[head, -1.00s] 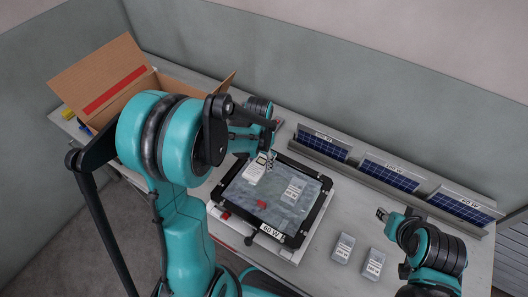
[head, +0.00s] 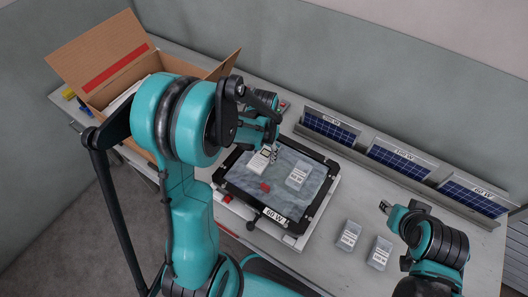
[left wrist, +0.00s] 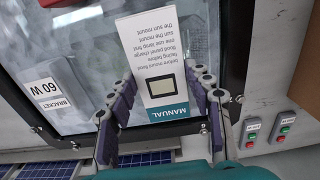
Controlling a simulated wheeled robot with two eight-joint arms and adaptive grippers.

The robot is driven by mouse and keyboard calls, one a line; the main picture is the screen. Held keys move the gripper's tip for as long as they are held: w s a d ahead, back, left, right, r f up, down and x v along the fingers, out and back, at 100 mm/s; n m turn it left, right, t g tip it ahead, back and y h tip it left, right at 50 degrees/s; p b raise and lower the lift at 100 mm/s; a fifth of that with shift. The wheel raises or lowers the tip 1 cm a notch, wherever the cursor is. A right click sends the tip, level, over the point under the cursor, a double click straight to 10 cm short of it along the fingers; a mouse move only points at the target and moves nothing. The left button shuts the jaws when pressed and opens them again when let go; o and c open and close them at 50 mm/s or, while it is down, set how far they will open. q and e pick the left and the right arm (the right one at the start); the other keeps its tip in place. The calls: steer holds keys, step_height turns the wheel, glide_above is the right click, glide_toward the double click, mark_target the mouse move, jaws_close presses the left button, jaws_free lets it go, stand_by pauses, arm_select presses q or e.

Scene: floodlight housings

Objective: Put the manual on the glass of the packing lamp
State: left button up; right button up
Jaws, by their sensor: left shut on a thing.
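The manual (left wrist: 158,70) is a white printed card with a teal band and a dark square. It also shows in the head view (head: 259,162), over the upper left part of the lamp glass. My left gripper (left wrist: 168,98) is shut on it, one finger at each long side; it also shows in the head view (head: 273,154). The packing lamp (head: 323,193) lies flat with a black frame and grey glass. I cannot tell whether the manual touches the glass.
A red piece (head: 264,187) shows on the glass. Solar panels stand in a rack (head: 400,165) along the back. An open cardboard box (head: 104,92) stands at the left.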

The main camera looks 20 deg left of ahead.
mark_target(264, 156)
arm_select(q)
steer(key=o, duration=1.2)
steer(key=shift+r, duration=0.15)
step_height(264, 156, up, 12)
steer(key=s+d+r+t+b, duration=0.1)
steer(key=s+d+t, duration=0.1)
steer(key=s, duration=0.3)
steer(key=s+d+r+n+t, duration=0.1)
steer(key=s+d+t, duration=0.2)
steer(key=s+t, duration=0.2)
steer(key=shift+s+n+b, duration=0.3)
steer(key=shift+s+b, duration=0.1)
steer(key=shift+s, duration=0.2)
